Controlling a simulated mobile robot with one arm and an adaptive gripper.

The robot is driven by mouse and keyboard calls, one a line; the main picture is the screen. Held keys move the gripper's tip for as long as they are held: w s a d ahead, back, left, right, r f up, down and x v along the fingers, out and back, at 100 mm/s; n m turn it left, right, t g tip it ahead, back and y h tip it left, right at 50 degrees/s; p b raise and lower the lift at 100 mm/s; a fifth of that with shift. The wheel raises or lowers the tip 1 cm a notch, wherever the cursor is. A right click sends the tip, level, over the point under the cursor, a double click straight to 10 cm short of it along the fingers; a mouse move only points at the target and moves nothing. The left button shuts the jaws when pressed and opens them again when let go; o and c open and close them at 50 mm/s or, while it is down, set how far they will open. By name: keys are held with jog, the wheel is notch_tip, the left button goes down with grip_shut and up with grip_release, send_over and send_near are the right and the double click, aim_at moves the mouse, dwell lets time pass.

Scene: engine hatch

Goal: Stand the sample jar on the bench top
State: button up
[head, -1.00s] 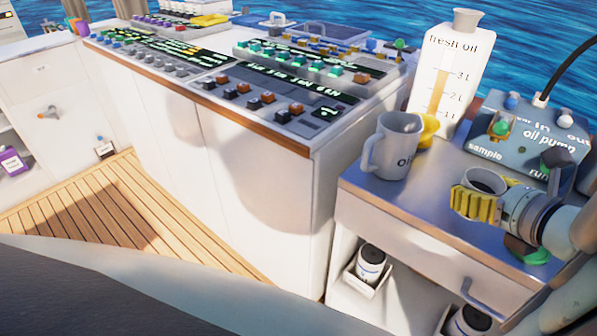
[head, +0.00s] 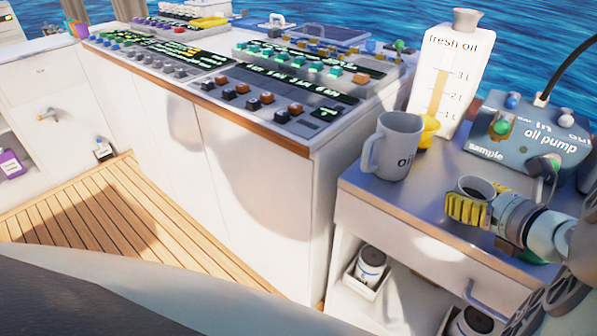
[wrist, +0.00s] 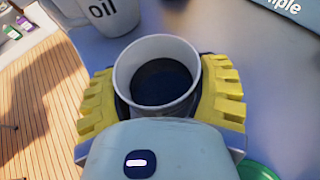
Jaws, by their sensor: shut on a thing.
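The sample jar (head: 478,187) is a small white open cup with dark liquid in it. In the wrist view the jar (wrist: 158,45) sits upright between the yellow finger pads. My gripper (head: 466,208) is shut on it, at the front part of the grey bench top (head: 425,205). The jar's base is hidden by the fingers, so I cannot tell whether it touches the bench top. My gripper also shows in the wrist view (wrist: 160,98), with one pad on each side of the jar.
A grey mug (head: 398,148) marked oil stands left of the jar. A fresh oil container (head: 452,75) and a blue oil pump box (head: 525,132) stand behind. A green lid (wrist: 255,171) lies near my gripper. Jars stand on the shelf below the bench.

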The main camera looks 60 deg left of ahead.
jog(key=o, duration=1.4)
jog(key=shift+c, duration=0.2)
